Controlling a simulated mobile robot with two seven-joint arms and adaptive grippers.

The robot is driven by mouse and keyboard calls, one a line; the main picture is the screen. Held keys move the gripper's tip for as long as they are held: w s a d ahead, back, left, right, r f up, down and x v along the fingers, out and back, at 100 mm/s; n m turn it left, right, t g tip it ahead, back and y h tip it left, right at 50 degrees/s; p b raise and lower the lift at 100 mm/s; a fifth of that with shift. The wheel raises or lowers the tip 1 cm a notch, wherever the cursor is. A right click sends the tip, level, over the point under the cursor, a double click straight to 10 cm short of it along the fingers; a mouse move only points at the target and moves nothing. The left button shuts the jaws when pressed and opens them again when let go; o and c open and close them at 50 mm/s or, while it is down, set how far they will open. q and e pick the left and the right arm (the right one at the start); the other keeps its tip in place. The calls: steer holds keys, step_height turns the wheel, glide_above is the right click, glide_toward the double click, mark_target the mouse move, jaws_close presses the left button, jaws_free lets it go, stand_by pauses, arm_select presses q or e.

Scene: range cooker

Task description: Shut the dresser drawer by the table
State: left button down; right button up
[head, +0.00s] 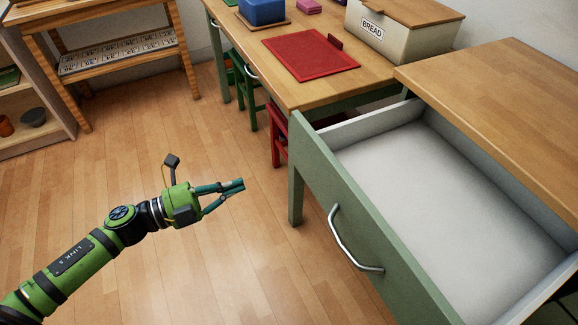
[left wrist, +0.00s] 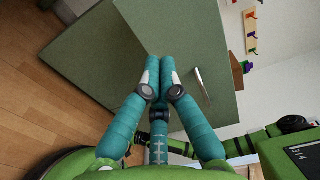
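The dresser drawer is pulled far out and looks empty. Its green front (head: 318,160) carries a silver bar handle (head: 352,243), and the pale drawer floor (head: 435,190) is exposed. The dresser's wooden top (head: 505,85) is at the right. My left gripper (head: 241,184) is over open floor, to the left of the drawer front and apart from it. Its teal fingers are together with nothing between them. In the left wrist view the fingertips (left wrist: 161,62) show in front of green panels, with the handle (left wrist: 202,83) to their right. My right gripper is not visible.
The wooden table (head: 285,85) beside the dresser holds a red tray (head: 310,54), a bread box (head: 395,35) and a blue container (head: 262,11). Green and red chairs (head: 277,130) stand under its edge. Shelves are at the upper left. The floor (head: 130,160) around my left arm is clear.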

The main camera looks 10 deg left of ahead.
mark_target(302, 160)
arm_select(q)
steer(key=p+x, duration=0.1)
steer(key=x, duration=1.2)
steer(key=shift+r+p, duration=0.1)
steer(key=shift+p, duration=0.2)
steer(key=shift+w+d, duration=0.15)
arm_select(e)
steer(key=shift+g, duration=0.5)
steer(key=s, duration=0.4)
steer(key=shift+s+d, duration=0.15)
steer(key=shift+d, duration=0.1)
